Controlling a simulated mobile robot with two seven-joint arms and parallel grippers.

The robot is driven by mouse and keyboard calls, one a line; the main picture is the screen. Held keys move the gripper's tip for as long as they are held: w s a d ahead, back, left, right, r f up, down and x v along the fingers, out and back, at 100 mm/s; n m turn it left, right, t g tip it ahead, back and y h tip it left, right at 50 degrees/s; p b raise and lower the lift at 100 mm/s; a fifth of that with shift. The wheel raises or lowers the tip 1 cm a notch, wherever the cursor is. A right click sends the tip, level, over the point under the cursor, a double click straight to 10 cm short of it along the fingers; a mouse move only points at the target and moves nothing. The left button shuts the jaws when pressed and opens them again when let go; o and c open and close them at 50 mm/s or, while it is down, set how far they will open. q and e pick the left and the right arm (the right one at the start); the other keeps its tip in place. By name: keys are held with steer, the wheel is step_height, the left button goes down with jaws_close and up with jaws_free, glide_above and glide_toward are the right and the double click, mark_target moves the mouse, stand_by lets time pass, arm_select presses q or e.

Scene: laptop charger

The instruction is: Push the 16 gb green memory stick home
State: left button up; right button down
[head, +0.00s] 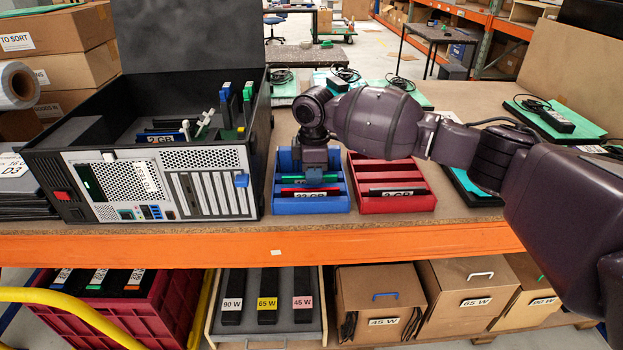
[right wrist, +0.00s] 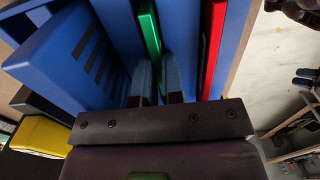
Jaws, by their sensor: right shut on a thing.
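My right gripper (head: 314,176) points down into the blue tray (head: 312,206), to the right of the computer case. In the right wrist view its two fingers (right wrist: 158,82) are shut on a green memory stick (right wrist: 149,32), which stands in the blue tray. The stick's size label is not readable here, and the gripper hides much of it in the head view. A red stick (right wrist: 214,45) is beside it in the same tray, with a "32 GB" label in front. The open computer case (head: 155,180) has white slot latches (head: 204,123) inside. My left gripper is not in view.
A red tray (head: 393,205) with a dark labelled stick stands right of the blue tray. The case's raised lid (head: 190,35) and walls rise on the left. Green mats with chargers (head: 548,115) lie farther right. The orange bench edge (head: 270,247) runs along the front.

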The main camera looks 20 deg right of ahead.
step_height(320, 180, up, 20)
steer(key=p, duration=0.3)
steer(key=s+a+m, duration=0.3)
steer(key=m, duration=0.6)
steer(key=s+d+f+m, duration=0.2)
steer(key=s+f+m, duration=0.3)
steer(key=s+f, duration=1.2)
step_height(320, 180, down, 2)
steer(key=shift+s+d+f+m, duration=0.1)
steer(key=shift+s+d+m, duration=0.3)
